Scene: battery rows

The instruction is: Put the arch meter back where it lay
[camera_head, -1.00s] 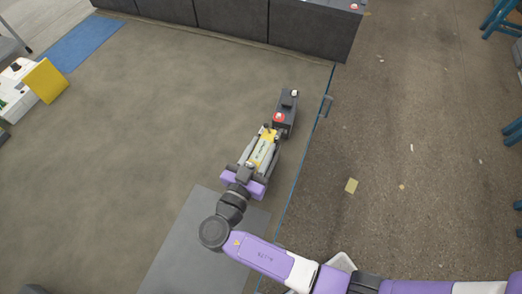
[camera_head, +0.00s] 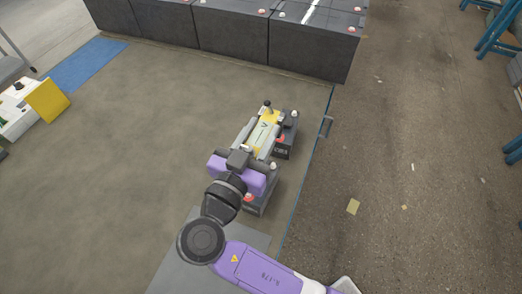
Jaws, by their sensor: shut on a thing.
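My gripper (camera_head: 257,139) is shut on the arch meter (camera_head: 265,131), a pale device with yellow parts and a dark knob at its far end. The meter appears raised above two dark batteries. The far battery (camera_head: 282,152) shows to the right of and behind the meter, with red and white terminals. The near battery (camera_head: 262,205) shows beside my purple gripper body, partly covered by it. The meter's underside is hidden, and I cannot tell whether it touches a battery.
A row of black batteries (camera_head: 230,33) with red and white caps stands at the back. A yellow-and-white object (camera_head: 40,102) is at the left, near a blue mat (camera_head: 85,57). Open floor lies to the left.

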